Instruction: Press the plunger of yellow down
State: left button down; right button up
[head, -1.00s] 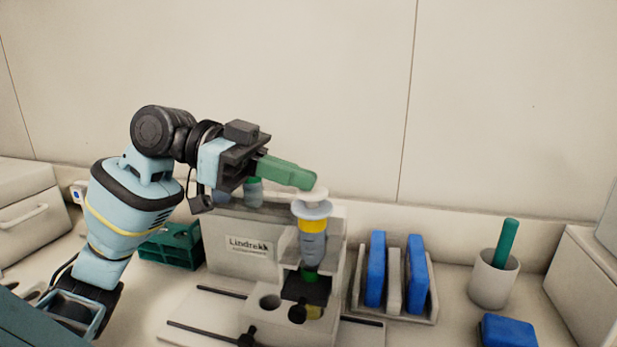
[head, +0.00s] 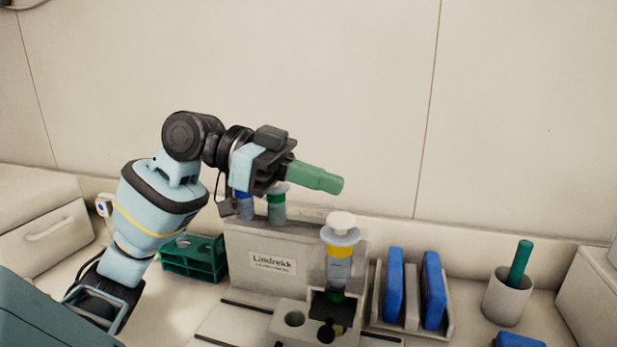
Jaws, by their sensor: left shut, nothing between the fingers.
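The yellow-banded syringe (head: 340,253) stands upright in the white Lindrekk stand (head: 240,240), right of its label. Its round white plunger top (head: 341,219) sits just above a grey flange, with the yellow band below. The lower end, with a green tip, goes into a dark holder. My left gripper (head: 335,183) has green fingers, shut and empty, pointing right. The fingertips are above the plunger top, with a visible gap between them. My right gripper is not in view.
Two more syringes, one blue (head: 245,206) and one green (head: 277,208), stand behind the panel, partly under my wrist. A green rack (head: 190,262) is at left. Blue plates (head: 394,285) stand in a rack at right, beside a white cup (head: 507,298) with a green stick.

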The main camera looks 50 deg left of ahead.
pick_arm(q)
jog(key=v, duration=1)
jog(key=shift+r, duration=0.2)
dwell(0.3)
